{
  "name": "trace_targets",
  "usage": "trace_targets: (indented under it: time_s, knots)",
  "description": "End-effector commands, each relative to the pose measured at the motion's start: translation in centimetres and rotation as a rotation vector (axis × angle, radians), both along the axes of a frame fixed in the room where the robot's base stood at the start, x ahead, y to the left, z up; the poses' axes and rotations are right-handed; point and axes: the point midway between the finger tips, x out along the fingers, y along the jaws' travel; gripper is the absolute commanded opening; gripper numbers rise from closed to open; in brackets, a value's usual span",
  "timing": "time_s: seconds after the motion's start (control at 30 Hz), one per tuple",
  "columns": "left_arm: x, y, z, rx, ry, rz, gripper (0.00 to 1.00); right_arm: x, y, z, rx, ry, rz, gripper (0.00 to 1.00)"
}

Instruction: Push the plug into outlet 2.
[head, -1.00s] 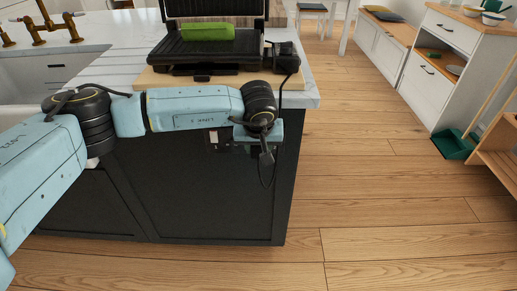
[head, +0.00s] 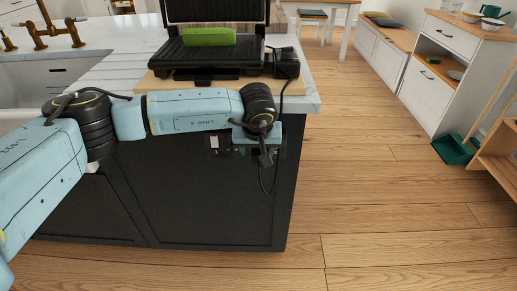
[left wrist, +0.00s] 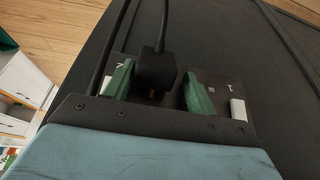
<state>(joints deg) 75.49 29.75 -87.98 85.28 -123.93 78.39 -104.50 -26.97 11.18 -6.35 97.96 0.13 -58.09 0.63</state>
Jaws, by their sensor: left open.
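The black plug (left wrist: 155,68) shows in the left wrist view between the two green fingers of my left gripper (left wrist: 158,88), with gaps beside it. It also shows in the head view (head: 265,158), below the wrist. My left gripper (head: 262,148) is open, by the dark side of the island. A dark outlet panel (left wrist: 222,88) with numbered marks lies behind the fingers. Its left part (head: 218,150) shows in the head view. Outlet 2 is not clearly visible, and I cannot tell how deep the plug sits. My right gripper is out of view.
A cord (head: 266,188) hangs in a loop beside the panel. A black grill (head: 213,55) with a green item (head: 208,36) stands on a wooden board on the counter above.

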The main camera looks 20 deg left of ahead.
Motion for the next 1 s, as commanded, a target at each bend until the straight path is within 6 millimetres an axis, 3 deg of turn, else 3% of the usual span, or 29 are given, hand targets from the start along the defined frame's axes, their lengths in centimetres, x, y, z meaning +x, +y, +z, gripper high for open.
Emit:
trace_targets:
  time_s: [0.03, 0.5, 0.7, 1.0]
  knots:
    - [0.2, -0.7, 1.5, -0.015, -0.02, -0.009, 0.63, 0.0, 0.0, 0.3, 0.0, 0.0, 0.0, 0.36]
    - [-3.8, -1.6, 10.4, -0.014, -0.013, -0.009, 0.63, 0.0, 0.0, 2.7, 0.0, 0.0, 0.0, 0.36]
    - [-4.6, -1.8, 12.1, -0.012, -0.009, -0.007, 0.63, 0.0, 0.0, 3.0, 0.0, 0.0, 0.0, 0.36]
    - [-4.8, -1.8, 12.3, -0.011, -0.007, -0.005, 0.63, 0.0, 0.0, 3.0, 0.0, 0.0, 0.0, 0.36]
